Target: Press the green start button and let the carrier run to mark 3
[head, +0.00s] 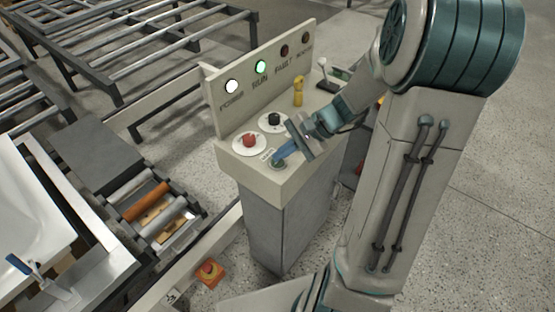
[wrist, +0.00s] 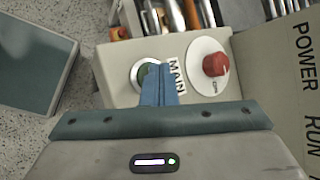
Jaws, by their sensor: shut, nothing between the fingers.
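A control console (head: 262,181) stands in the middle of the head view. A round, dark greenish button (wrist: 143,72) in a grey ring sits on its top, beside a label (wrist: 176,77) reading MAIN. My gripper (head: 280,160) is shut and empty, its blue fingertips at this button and partly covering it. I cannot tell whether the button is pressed in. The RUN lamp (head: 261,67) glows green and the POWER lamp (head: 232,86) glows white. The FAULT lamp (head: 284,50) is dark. A white tub shell (head: 30,205) is at the left; no mark 3 is readable.
A red knob (head: 249,140) on a white disc, a black knob (head: 274,119), a yellow knob (head: 298,92) and a black-handled lever (head: 321,66) share the console top. A red-and-yellow stop button box (head: 209,272) is low by the rail. Rollers (head: 145,201) lie left of the console.

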